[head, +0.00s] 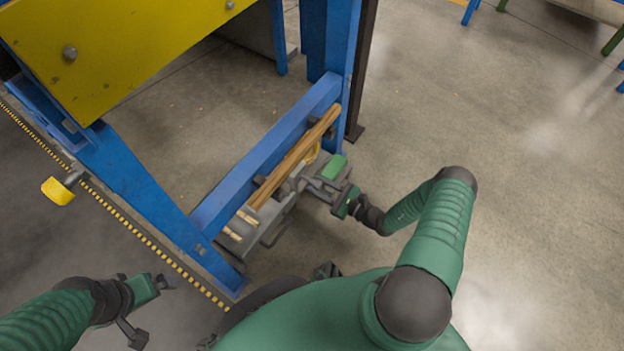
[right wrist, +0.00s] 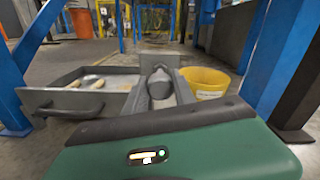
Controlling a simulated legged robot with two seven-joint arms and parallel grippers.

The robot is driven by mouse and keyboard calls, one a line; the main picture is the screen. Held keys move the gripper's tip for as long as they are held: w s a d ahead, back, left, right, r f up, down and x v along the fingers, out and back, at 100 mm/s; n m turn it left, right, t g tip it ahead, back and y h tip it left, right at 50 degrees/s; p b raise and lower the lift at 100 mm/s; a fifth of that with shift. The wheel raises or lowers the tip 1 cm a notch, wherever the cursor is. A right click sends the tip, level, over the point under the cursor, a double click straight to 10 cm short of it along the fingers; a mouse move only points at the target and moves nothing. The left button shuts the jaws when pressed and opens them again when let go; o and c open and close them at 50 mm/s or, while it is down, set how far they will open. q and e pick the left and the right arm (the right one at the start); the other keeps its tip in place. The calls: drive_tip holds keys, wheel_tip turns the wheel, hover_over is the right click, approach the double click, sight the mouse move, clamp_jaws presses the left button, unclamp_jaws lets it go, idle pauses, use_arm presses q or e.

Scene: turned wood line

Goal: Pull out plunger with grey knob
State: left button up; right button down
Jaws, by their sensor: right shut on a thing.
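My right gripper (head: 303,184) is at the right side of a grey metal tray unit at the foot of the blue frame. It is shut on a grey part there. In the right wrist view a rounded grey piece (right wrist: 160,84), which looks like the grey knob, sits between the dark fingers. The plunger's shaft is hidden, so I cannot tell how far out it is. My left gripper (head: 150,303) is at the lower left, fingers apart and empty, away from the frame.
The grey tray (right wrist: 108,80) holds pale wooden pieces. Long wooden rods (head: 290,160) lie along the blue beam (head: 262,150). A yellow bucket (right wrist: 205,82) stands beside the tray. A yellow panel (head: 120,45) and yellow-ended piece (head: 57,191) are at left. Floor to the right is clear.

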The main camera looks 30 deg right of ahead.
drive_tip(key=shift+s+f, duration=0.1)
drive_tip(key=shift+s, duration=0.1)
drive_tip(key=c, duration=1)
unclamp_jaws()
drive_tip(key=shift+d, duration=0.1)
drive_tip(key=shift+c, duration=0.2)
drive_tip(key=shift+s, duration=0.1)
drive_tip(key=p+v, duration=0.5)
drive_tip(key=v, duration=1.1)
drive_tip(key=shift+s+d+p, duration=0.2)
drive_tip(key=shift+s+p, duration=0.1)
drive_tip(key=shift+s, duration=0.05)
